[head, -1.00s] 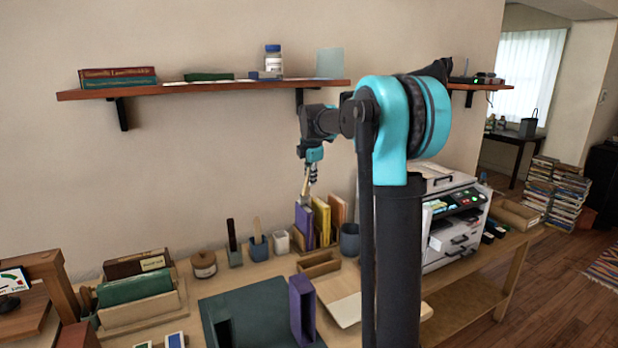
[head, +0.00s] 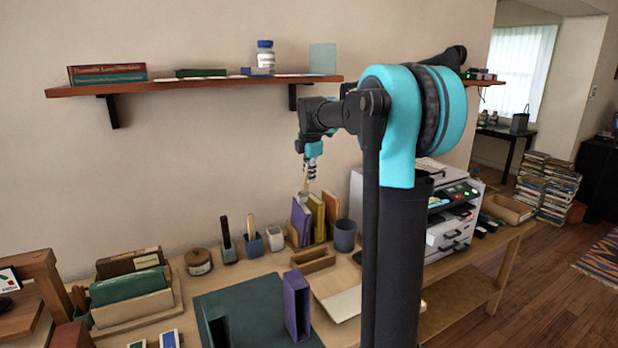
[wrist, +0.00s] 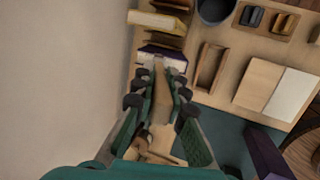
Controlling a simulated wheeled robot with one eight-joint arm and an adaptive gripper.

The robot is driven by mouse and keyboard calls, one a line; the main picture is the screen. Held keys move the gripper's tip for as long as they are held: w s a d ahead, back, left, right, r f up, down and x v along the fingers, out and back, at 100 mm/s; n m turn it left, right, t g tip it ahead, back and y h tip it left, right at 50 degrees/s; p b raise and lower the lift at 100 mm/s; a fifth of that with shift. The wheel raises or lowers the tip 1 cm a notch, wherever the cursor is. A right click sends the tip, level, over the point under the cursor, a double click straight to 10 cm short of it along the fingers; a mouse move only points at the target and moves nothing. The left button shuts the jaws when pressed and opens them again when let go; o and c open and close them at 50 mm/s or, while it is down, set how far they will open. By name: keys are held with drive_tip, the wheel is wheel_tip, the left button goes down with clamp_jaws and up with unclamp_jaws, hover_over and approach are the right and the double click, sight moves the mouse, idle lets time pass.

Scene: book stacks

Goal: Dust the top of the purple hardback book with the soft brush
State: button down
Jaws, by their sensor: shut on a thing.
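My gripper (head: 311,170) is shut on the soft brush (head: 305,184), a slim tan tool pointing down, in front of the back wall. In the wrist view, the brush (wrist: 161,98) lies between the fingers (wrist: 158,84). Its far end reaches the top of an upright purple book (head: 300,222) at the left of a row of books; I cannot tell if it touches. That purple book also shows in the wrist view (wrist: 160,50). A second purple book (head: 296,305) stands upright on the dark green mat, away from my gripper.
Yellow (head: 318,215) and orange (head: 331,212) books stand right of the row's purple one. A grey cup (head: 345,235), a white cup (head: 275,239) and a wooden tray (head: 312,260) are close by. A wall shelf (head: 215,84) hangs above. The dark green mat (head: 252,308) has bare room.

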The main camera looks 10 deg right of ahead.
drive_tip(key=shift+r, duration=2.4)
drive_tip(key=shift+r, duration=1.55)
drive_tip(key=shift+f, duration=0.1)
drive_tip(key=shift+w+a+f, duration=0.1)
drive_tip(key=shift+w+f, duration=0.05)
drive_tip(key=shift+f, duration=1.1)
